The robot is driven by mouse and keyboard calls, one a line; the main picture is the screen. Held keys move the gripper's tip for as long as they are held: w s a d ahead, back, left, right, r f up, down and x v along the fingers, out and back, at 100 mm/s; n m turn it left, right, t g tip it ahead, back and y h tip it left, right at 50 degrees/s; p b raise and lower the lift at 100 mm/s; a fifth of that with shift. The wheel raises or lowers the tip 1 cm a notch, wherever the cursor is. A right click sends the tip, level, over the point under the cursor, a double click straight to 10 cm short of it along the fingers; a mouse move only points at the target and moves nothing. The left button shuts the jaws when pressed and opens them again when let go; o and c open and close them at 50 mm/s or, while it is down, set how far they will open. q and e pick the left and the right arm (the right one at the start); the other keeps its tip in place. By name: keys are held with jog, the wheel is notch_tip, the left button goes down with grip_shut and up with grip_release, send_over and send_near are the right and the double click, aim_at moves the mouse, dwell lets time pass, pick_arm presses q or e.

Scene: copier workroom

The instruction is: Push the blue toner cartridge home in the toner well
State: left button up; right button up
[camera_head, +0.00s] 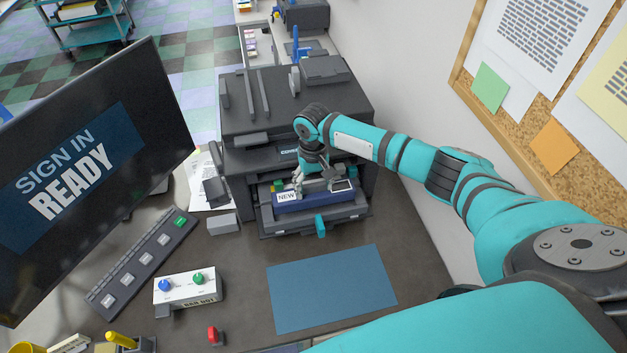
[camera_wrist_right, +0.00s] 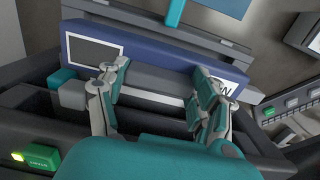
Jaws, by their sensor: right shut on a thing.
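The blue toner cartridge (camera_head: 318,203) lies across the front of the copier, in or over the dark toner well (camera_head: 268,224). It carries a white "NEW" label at its left end and a dark panel at its right. In the right wrist view the cartridge (camera_wrist_right: 140,50) spans the well (camera_wrist_right: 35,118); whether it is fully seated I cannot tell. My right gripper (camera_head: 312,184) comes down from above and is shut on the cartridge. Its fingers also show in the wrist view (camera_wrist_right: 160,75), against the cartridge's grey middle part. My left gripper is not in view.
A teal tab (camera_head: 321,226) sticks out at the well's front. A blue mat (camera_head: 330,288) lies before the copier (camera_head: 290,105). A two-button box (camera_head: 188,288), a red knob (camera_head: 214,335) and a monitor (camera_head: 95,160) stand left. The wall is close on the right.

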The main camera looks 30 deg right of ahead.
aim_at(314, 192)
jog(key=shift+f, duration=0.35)
jog(key=shift+p, duration=0.35)
jog(key=shift+p, duration=1.1)
dwell(1.3)
jog(key=shift+s+f+b, duration=0.1)
jog(key=shift+f+b, duration=0.95)
jog(key=shift+f, duration=0.95)
jog(key=o, duration=1.8)
jog(key=shift+s, duration=0.1)
